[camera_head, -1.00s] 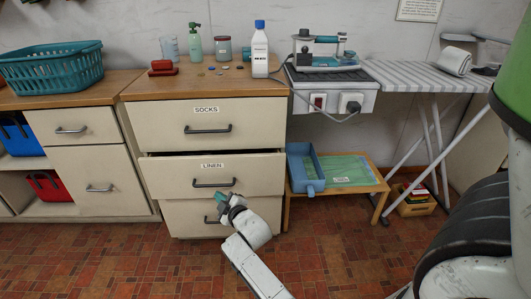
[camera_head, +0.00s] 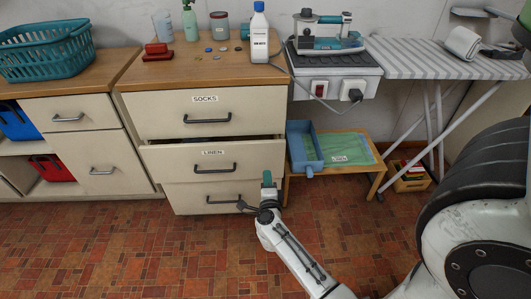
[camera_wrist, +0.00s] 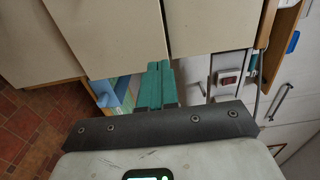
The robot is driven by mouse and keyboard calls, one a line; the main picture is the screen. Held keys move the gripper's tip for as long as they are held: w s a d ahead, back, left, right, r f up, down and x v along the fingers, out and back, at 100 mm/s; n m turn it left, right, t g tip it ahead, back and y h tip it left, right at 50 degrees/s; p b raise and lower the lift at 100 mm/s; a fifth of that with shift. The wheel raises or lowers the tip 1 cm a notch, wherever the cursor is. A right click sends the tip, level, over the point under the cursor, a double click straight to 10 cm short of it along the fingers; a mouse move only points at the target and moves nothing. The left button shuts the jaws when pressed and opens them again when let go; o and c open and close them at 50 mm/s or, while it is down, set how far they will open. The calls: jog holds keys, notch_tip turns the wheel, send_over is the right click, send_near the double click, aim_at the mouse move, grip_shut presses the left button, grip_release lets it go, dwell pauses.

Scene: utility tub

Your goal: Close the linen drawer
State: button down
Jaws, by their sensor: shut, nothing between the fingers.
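The linen drawer (camera_head: 260,158), a cream front with a dark bar handle (camera_head: 214,168) and a LINEN label, stands partly out of the cabinet. A dark gap shows above its front. It is the middle drawer, and in the wrist view its front (camera_wrist: 110,38) appears sideways. My gripper (camera_head: 267,178) is shut and empty, its teal fingers together near the drawer's lower right corner. The fingers (camera_wrist: 157,84) also show in the wrist view, beside the drawer fronts. I cannot tell whether they touch the drawer.
The socks drawer (camera_head: 250,116) above is shut. A low wooden stand (camera_head: 372,184) with a blue tray (camera_head: 304,148) and green cloth is right of the cabinet. An ironing board (camera_head: 425,58) stands farther right. The tiled floor (camera_head: 150,250) in front is open.

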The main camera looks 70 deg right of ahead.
aim_at(263, 144)
jog(key=b+x, duration=0.3)
jog(key=x, duration=1.1)
jog(key=shift+a+b, duration=0.1)
jog(key=shift+b, duration=0.25)
jog(key=b+x, duration=0.1)
jog(key=x, duration=0.3)
jog(key=shift+b, duration=0.3)
jog(key=shift+w+d+r, duration=0.15)
jog(key=shift+w+d, duration=0.05)
jog(key=shift+w, duration=0.05)
jog(key=shift+r, duration=0.1)
